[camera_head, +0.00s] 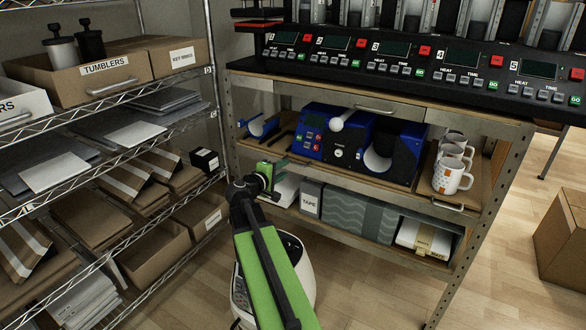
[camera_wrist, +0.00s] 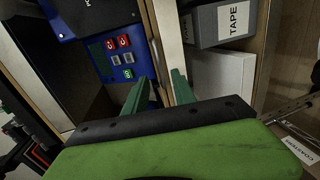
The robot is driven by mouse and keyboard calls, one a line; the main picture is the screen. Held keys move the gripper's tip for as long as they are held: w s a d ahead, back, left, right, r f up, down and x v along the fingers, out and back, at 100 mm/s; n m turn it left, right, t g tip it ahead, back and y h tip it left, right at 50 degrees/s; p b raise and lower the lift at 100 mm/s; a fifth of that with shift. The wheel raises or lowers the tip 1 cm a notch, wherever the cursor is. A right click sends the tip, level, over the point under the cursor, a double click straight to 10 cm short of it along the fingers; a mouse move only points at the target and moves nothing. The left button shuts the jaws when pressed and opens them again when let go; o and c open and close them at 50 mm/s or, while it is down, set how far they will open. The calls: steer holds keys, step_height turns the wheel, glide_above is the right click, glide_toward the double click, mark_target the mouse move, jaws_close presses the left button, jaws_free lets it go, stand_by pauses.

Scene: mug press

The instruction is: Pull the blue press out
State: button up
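The blue press (camera_head: 345,140) stands on the wooden middle shelf in the head view, with a white-knobbed lever and a round opening at its right end. Its blue panel (camera_wrist: 112,55) with red, grey and green buttons shows sideways in the wrist view. My gripper (camera_head: 272,168) is at the front edge of the press's shelf, left of the press. In the wrist view its two green fingers (camera_wrist: 163,82) are apart, with a pale bar (camera_wrist: 156,45) at the shelf front in line with the gap. I cannot tell whether they touch it.
White mugs (camera_head: 453,170) stand on a board right of the press. A TAPE box (camera_head: 311,199) and a grey patterned box (camera_head: 352,214) sit on the shelf below. A wire rack (camera_head: 110,140) with cartons stands close on the left. The floor (camera_head: 365,295) in front is clear.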

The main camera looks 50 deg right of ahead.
mark_target(293, 163)
steer(key=b+x, duration=0.1)
steer(key=x, duration=0.7)
steer(key=shift+w+d+f, duration=0.1)
steer(key=shift+d, duration=0.15)
jaws_close()
stand_by(0.9)
